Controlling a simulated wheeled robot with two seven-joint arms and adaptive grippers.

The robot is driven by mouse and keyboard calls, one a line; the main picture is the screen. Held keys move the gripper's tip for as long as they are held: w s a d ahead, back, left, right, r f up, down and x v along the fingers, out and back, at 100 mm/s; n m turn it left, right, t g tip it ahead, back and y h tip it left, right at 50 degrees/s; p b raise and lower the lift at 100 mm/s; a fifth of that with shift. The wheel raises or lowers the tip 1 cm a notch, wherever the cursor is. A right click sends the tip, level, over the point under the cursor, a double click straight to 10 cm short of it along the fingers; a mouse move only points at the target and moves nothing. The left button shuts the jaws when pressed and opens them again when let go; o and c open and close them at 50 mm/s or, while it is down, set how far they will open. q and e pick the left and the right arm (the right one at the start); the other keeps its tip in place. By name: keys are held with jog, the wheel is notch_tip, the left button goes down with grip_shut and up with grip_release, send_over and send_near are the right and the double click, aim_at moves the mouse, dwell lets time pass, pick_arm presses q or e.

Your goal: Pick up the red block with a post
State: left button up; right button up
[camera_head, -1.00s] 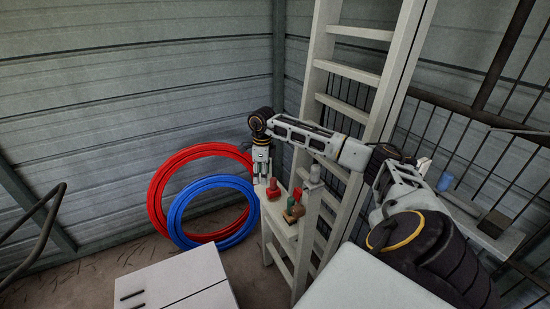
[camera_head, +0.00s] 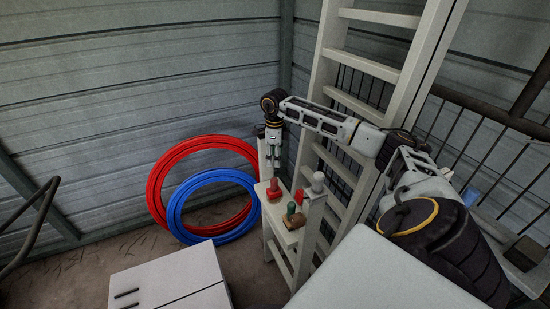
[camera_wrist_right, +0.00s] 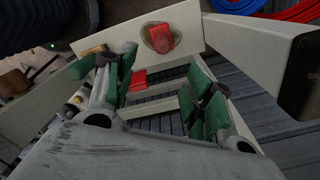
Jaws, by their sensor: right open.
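A red block with a post (camera_head: 274,190) stands upright on the pale top of a stepped stand (camera_head: 272,213). My right gripper (camera_head: 273,157) is open and empty, above and apart from the block in the head view. In the right wrist view, the green-padded fingers of the right gripper (camera_wrist_right: 163,95) are spread apart. That view shows a red piece (camera_wrist_right: 160,38) on a pale board and another red patch (camera_wrist_right: 138,78) between the fingers. I cannot tell which of them is the block. My left gripper is not in view.
Close by on the stand are a brown block with a green post (camera_head: 292,217), a grey post (camera_head: 318,181) and a small red piece (camera_head: 298,194). A ladder (camera_head: 362,65) rises right behind. Red (camera_head: 157,178) and blue (camera_head: 182,225) hoops lean left. A white cabinet (camera_head: 170,275) is in front.

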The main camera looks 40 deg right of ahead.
aim_at(275, 180)
notch_tip(275, 180, down, 3)
jog(key=shift+b, duration=0.9)
notch_tip(275, 180, down, 2)
jog(key=shift+f+b, duration=0.1)
jog(key=shift+b, duration=0.45)
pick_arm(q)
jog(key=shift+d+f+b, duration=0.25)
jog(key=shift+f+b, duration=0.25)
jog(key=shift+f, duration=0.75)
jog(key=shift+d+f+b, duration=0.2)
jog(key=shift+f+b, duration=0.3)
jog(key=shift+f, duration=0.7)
pick_arm(e)
jog(key=shift+f, duration=1.8)
